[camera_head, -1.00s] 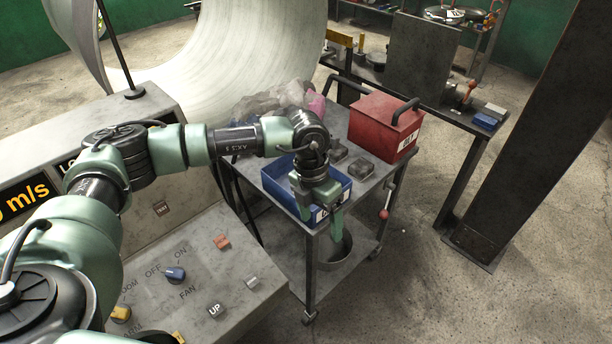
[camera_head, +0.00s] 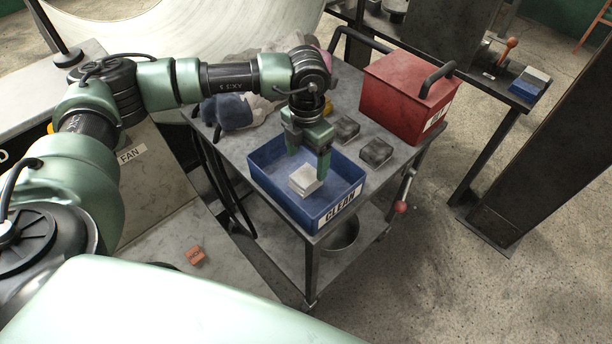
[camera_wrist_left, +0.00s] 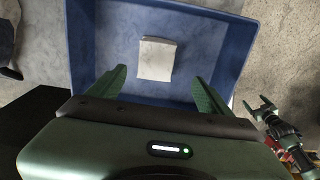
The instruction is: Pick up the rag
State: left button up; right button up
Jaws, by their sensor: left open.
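A small whitish folded-looking block, perhaps the rag (camera_head: 305,180), lies in the blue bin labelled CLEAN (camera_head: 340,208). My left gripper (camera_head: 308,162) is open and empty, pointing down over the bin just behind the block. In the left wrist view the block (camera_wrist_left: 156,60) lies ahead of and between the spread fingers (camera_wrist_left: 160,88), apart from them. Crumpled grey, blue and pink cloths (camera_head: 262,108) lie heaped at the cart's back left, partly behind my arm. My right gripper (camera_wrist_left: 257,103) shows small at the right of the left wrist view, its fingers apart.
The bin stands on a metal cart (camera_head: 395,180). A red box with a black handle (camera_head: 405,100) and two dark grey blocks (camera_head: 376,152) are behind and right of the bin. A dark post (camera_head: 545,135) rises at right. Concrete floor (camera_head: 425,270) is clear.

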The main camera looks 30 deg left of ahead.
aim_at(305, 175)
pick_arm(q)
jog(key=shift+w+a+f, duration=0.1)
jog(key=shift+w+f, duration=0.15)
jog(key=shift+f, duration=0.3)
jog(key=shift+w+a+f+p, duration=0.1)
jog(key=shift+f+p, duration=0.4)
jog(key=shift+f, duration=0.7)
notch_tip(305, 175, down, 4)
jog(key=shift+a+f+p, duration=0.15)
jog(key=shift+f+p, duration=0.1)
jog(key=shift+p, duration=1)
jog(key=shift+f, duration=0.2)
pick_arm(e)
jog(key=r, duration=0.2)
jog(key=w+r, duration=0.1)
jog(key=shift+a, duration=0.25)
pick_arm(q)
jog(key=c, duration=1.5)
jog(key=shift+o, duration=0.2)
